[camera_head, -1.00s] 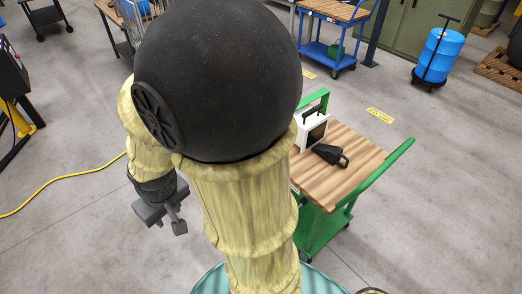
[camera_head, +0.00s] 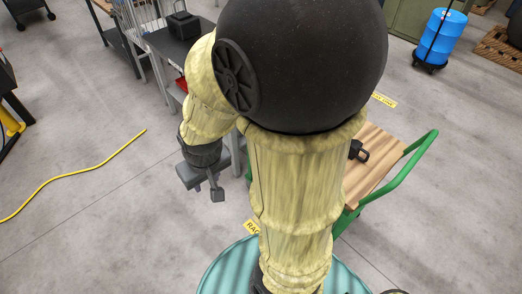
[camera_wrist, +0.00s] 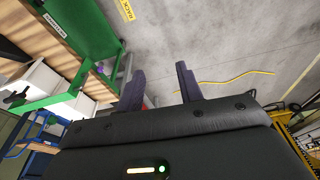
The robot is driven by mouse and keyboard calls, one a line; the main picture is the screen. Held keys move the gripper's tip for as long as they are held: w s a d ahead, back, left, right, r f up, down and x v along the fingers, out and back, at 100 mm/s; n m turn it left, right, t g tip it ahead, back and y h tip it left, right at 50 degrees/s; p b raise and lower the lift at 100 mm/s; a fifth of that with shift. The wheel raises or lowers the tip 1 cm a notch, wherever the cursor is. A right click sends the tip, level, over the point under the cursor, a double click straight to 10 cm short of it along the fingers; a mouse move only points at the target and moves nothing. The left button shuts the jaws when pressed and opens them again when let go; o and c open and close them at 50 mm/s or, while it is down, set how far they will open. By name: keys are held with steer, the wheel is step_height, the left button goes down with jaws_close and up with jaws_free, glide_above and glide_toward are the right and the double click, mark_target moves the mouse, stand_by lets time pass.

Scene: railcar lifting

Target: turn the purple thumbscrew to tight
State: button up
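A green cart with a wooden top (camera_head: 378,172) and a black tool (camera_head: 358,151) stands right of my arm, partly hidden. A dark table (camera_head: 170,48) with a black box (camera_head: 184,26) is behind my arm. A yellow cable (camera_head: 75,175) lies on open floor at left.

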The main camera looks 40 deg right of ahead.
steer(key=o, duration=0.4)
steer(key=shift+f, duration=0.15)
steer(key=shift+c, duration=0.2)
steer(key=w+d+f+m+t+h+b, duration=0.25)
steer(key=w+d+f+b, duration=0.25)
steer(key=w+f+b, duration=0.75)
steer(key=w+d+f+m+t+h+b, duration=0.1)
steer(key=w+d+f+t+h+b, duration=0.25)
steer(key=w+f+b, duration=0.9)
steer(key=w+d+f+m+g+h+b, duration=0.1)
steer(key=w+d+f+m+h+b, duration=0.1)
steer(key=w+d+f+h+b, duration=0.6)
steer(key=s+d+f+m+g+h+b, duration=0.1)
steer(key=s+d+f+g+h+b, duration=0.1)
steer(key=f, duration=0.4)
steer(key=s+d+f+m+g+h+b, duration=0.1)
steer(key=s+d+f+g+h+b, duration=0.1)
steer(key=f, duration=0.5)
steer(key=shift+s+d+f+m+g+b, duration=0.2)
steer(key=shift+s+d+m+g+b, duration=0.25)
steer(key=shift+g+b, duration=0.7)
steer(key=shift+d, duration=0.15)
